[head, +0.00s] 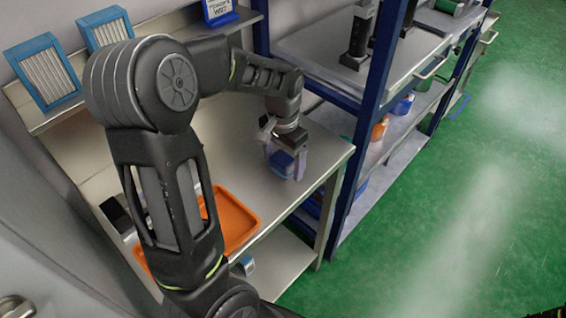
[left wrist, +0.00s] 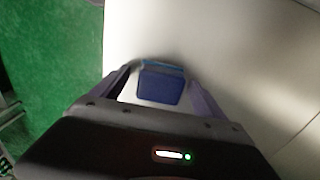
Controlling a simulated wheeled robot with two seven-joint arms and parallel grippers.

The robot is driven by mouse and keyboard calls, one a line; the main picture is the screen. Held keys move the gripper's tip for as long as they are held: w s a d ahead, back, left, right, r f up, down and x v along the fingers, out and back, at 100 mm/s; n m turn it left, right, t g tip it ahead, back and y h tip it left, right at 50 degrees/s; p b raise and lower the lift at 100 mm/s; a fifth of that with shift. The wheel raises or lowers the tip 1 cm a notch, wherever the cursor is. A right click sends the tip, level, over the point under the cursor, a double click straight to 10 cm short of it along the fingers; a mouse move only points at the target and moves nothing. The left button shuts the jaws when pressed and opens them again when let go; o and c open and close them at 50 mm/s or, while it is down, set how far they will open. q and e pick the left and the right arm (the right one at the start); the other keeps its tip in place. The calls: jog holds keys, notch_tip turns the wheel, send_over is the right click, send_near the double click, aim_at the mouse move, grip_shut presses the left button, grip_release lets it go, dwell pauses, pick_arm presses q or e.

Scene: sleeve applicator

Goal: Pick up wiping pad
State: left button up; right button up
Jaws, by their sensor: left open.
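The wiping pad, a small blue block (left wrist: 160,88), is on the pale worktop (left wrist: 220,35) in the left wrist view. It also shows in the head view (head: 282,160) near the worktop's right end. My left gripper (left wrist: 158,73) is open, with one finger on each side of the pad and a small gap visible beside it. In the head view the left gripper (head: 285,168) points down at the worktop and partly hides the pad. My right gripper is not in view.
An orange tray (head: 232,222) lies on the worktop (head: 235,150), partly behind my left arm. Blue-framed filters (head: 45,72) stand on the back shelf. A blue-posted rack (head: 378,80) stands close to the right of the worktop. Green floor is open farther right.

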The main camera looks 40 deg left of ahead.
aim_at(283, 158)
pick_arm(q)
jog(key=c, duration=1.6)
notch_tip(283, 158, up, 10)
jog(key=shift+r+b, duration=0.1)
jog(key=shift+b, duration=0.45)
